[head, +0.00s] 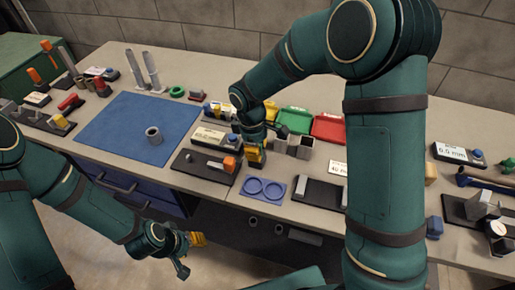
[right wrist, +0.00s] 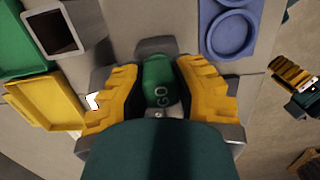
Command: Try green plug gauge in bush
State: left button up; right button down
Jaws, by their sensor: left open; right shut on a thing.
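The bush (head: 154,135), a short grey hollow cylinder, stands on the blue mat (head: 120,125) with its open bore facing up. My right gripper (head: 255,157) is to the right of the mat, above the worktop. In the right wrist view its yellow fingers are shut on the green plug gauge (right wrist: 160,82), whose handle shows the letters GO. The gauge's lower end is hidden. My left gripper (head: 192,240) hangs open and empty in front of the table, below the worktop's edge. It also shows in the right wrist view (right wrist: 297,88).
A blue tray with two round recesses (head: 262,188) lies near the front edge. A dark fixture with an orange part (head: 207,165) stands left of it. Green (head: 294,121) and red (head: 328,127) bins stand behind my right gripper. Two grey posts (head: 152,70) stand behind the mat.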

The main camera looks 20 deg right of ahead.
jog(key=shift+d+f, duration=0.15)
jog(key=shift+f, duration=0.15)
jog(key=shift+r, duration=0.15)
jog(key=shift+r+p, duration=2.35)
jog(key=shift+r, duration=0.7)
